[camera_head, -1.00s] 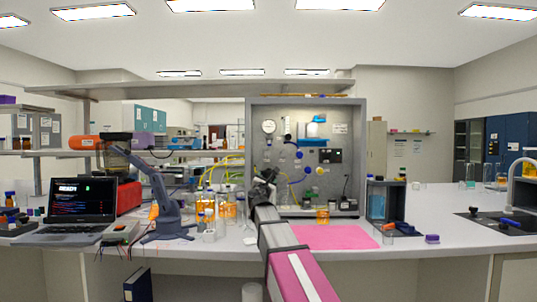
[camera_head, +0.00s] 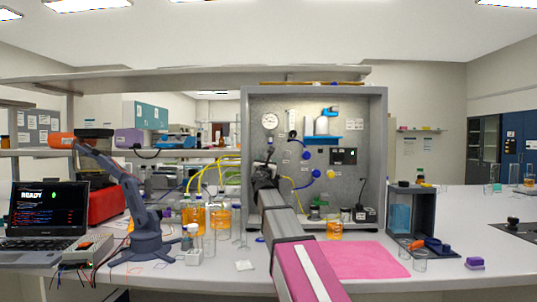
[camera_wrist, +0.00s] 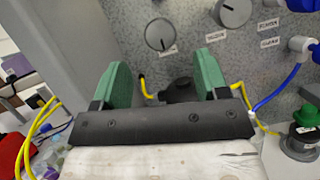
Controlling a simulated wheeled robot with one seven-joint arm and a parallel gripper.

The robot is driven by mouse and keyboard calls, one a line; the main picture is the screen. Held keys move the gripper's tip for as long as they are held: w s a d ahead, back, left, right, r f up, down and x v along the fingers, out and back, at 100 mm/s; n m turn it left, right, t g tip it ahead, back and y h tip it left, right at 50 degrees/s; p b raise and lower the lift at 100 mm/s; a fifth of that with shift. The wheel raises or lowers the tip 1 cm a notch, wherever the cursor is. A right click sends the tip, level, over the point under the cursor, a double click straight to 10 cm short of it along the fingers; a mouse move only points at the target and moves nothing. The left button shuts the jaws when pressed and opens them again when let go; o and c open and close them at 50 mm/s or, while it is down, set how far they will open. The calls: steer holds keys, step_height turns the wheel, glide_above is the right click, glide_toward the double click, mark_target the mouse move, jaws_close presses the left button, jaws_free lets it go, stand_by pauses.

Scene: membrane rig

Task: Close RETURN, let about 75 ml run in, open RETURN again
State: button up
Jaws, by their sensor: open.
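The grey speckled panel (camera_head: 350,160) carries valves, knobs and small labels. In the wrist view my gripper (camera_wrist: 164,76) is open, with one green finger on each side. A dark knob-like part (camera_wrist: 180,88) sits between the fingers, nearer the right one; I cannot tell whether either finger touches it. I cannot make out a RETURN label or any valve's setting. Two round grey knobs, one upper left (camera_wrist: 160,34) and one upper right (camera_wrist: 233,11), show above the fingers. In the head view my gripper (camera_head: 264,168) is at the panel's left side. A beaker of orange liquid (camera_head: 334,229) stands below the panel.
Blue valves and tubing (camera_wrist: 285,88) lie right of my gripper, yellow tubing (camera_wrist: 38,125) left. A green-topped device (camera_wrist: 304,133) is at lower right. Orange-filled bottles (camera_head: 193,215) stand left of my arm. A pink mat (camera_head: 365,260) lies clear at right.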

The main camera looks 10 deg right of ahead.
mark_target(267, 155)
steer(key=x, duration=0.9)
steer(key=shift+w+r, duration=0.15)
steer(key=shift+w, duration=0.2)
steer(key=shift+d, duration=0.1)
steer(key=c, duration=0.9)
